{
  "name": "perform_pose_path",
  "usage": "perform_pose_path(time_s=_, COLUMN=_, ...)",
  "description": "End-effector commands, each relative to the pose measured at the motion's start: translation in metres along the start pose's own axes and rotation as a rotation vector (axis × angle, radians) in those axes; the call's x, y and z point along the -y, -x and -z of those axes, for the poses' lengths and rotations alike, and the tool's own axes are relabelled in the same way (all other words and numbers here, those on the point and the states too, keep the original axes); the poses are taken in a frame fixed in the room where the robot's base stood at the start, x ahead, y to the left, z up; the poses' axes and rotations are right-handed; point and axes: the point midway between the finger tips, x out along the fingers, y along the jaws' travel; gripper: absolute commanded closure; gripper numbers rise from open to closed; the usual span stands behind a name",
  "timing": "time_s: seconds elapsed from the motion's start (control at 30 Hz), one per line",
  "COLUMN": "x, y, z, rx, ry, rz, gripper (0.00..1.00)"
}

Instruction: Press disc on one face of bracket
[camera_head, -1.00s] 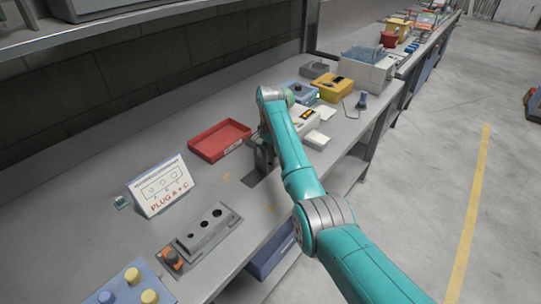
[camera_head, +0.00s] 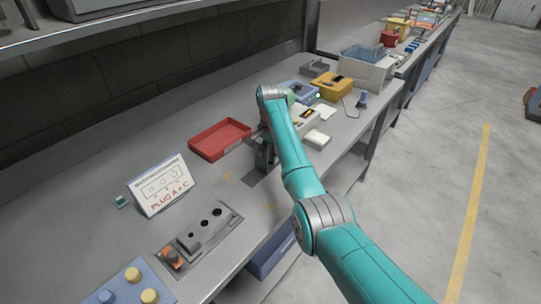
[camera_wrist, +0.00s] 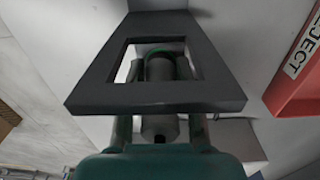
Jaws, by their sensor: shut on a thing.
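The bracket is a dark grey plate with a square window (camera_wrist: 100,92), filling the middle of the wrist view. In the head view the dark grey bracket (camera_head: 262,158) stands on the bench, partly behind my arm. My gripper (camera_wrist: 160,68) shows through the window, its fingers closed around a grey rounded piece. A thin green rim curves just beyond that piece; it appears to be the disc (camera_wrist: 166,54), mostly hidden. I cannot tell whether the disc touches a bracket face. In the head view my arm hides the gripper tips.
A red tray (camera_head: 219,155) lies left of the bracket; its wall marked REJECT shows in the wrist view (camera_wrist: 300,75). White, blue and yellow boxes crowd the bench behind my arm.

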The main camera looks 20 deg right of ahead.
Motion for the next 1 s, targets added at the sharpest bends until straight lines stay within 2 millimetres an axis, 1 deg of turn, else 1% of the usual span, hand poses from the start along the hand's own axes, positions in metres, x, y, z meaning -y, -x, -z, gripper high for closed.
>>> perform_pose_path(time_s=0.6, x=0.001, y=0.044, z=0.001, rx=-0.002, ry=0.0, rz=0.003, gripper=0.89)
perform_pose_path(time_s=0.9, x=0.0, y=0.062, z=0.0, rx=-0.001, ry=0.0, rz=0.002, gripper=0.89)
perform_pose_path(time_s=1.0, x=0.0, y=0.065, z=0.0, rx=-0.001, ry=0.0, rz=0.001, gripper=0.89)
